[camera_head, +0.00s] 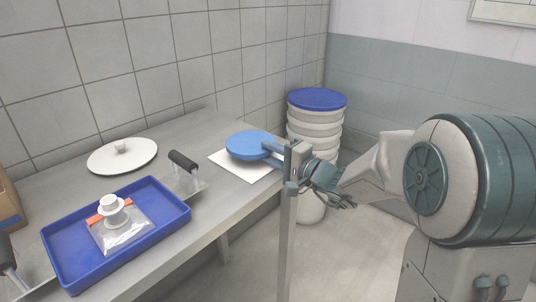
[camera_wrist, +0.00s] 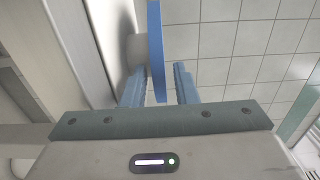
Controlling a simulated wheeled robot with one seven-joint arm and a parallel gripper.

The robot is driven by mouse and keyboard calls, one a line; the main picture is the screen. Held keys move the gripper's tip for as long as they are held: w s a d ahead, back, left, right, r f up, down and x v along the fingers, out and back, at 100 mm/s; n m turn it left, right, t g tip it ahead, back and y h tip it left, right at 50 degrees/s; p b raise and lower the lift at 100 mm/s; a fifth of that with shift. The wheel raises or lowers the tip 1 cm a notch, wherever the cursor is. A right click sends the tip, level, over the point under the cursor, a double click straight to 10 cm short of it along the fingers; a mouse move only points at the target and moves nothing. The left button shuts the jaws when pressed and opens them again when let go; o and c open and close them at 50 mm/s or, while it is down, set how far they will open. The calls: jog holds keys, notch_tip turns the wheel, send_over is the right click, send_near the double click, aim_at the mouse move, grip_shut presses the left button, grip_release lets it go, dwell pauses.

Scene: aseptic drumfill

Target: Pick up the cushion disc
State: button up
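The cushion disc appears to be the flat round blue disc (camera_head: 248,144) above a white square sheet (camera_head: 246,166) near the table's right end. In the wrist view the disc (camera_wrist: 156,45) is edge-on, with a short white cylinder (camera_wrist: 137,47) between it and the table side. My gripper (camera_head: 270,150) is at the disc's right rim. In the wrist view my gripper (camera_wrist: 159,85) is open, its blue fingers on either side of the rim. A gap shows between the disc and the right finger; contact with the left finger is unclear.
A blue tray (camera_head: 65,262) holds a white capped fitting (camera_head: 112,210) and a clear bag (camera_head: 123,235). A dark-handled scraper (camera_head: 184,162) and a white knobbed lid (camera_head: 122,157) lie behind it. A blue-lidded white bucket stack (camera_head: 315,115) stands beyond the table. The tiled wall is close behind.

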grip_shut()
jog(key=shift+r+p, duration=0.55)
jog(key=shift+r, duration=0.8)
jog(key=shift+f, duration=0.1)
jog(key=s+d+r, duration=0.5)
jog(key=s+d, duration=0.3)
jog(key=d, duration=0.3)
jog(key=shift+s, duration=0.3)
